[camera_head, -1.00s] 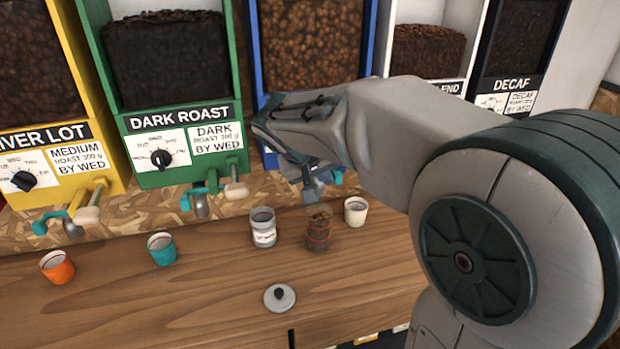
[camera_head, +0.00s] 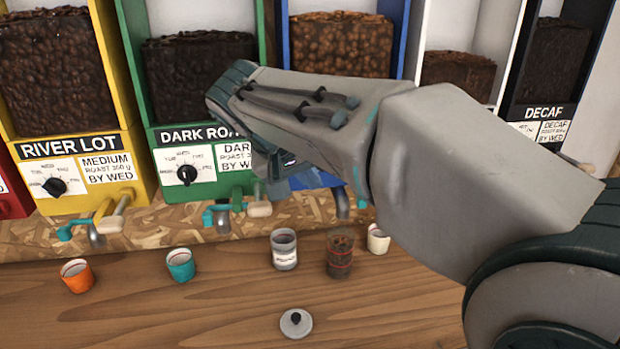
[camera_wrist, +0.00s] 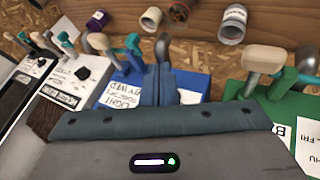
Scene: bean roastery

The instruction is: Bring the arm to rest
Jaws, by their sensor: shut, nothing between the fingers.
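My gripper (camera_head: 285,178) is in front of the dispensers in the head view, largely hidden under my raised forearm. In the wrist view its fingers (camera_wrist: 165,85) are together with nothing between them. It is held up in front of the blue dispenser, apart from the jars on the counter. My arm reaches in from the right and covers much of the blue and white dispensers.
A labelled jar (camera_head: 284,250), a bean-filled jar (camera_head: 340,255), a cream cup (camera_head: 378,239), a teal cup (camera_head: 180,265) and an orange cup (camera_head: 76,275) stand on the wooden counter (camera_head: 190,318). A lid (camera_head: 296,323) lies in front. Dispenser spouts and handles (camera_head: 222,215) project nearby.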

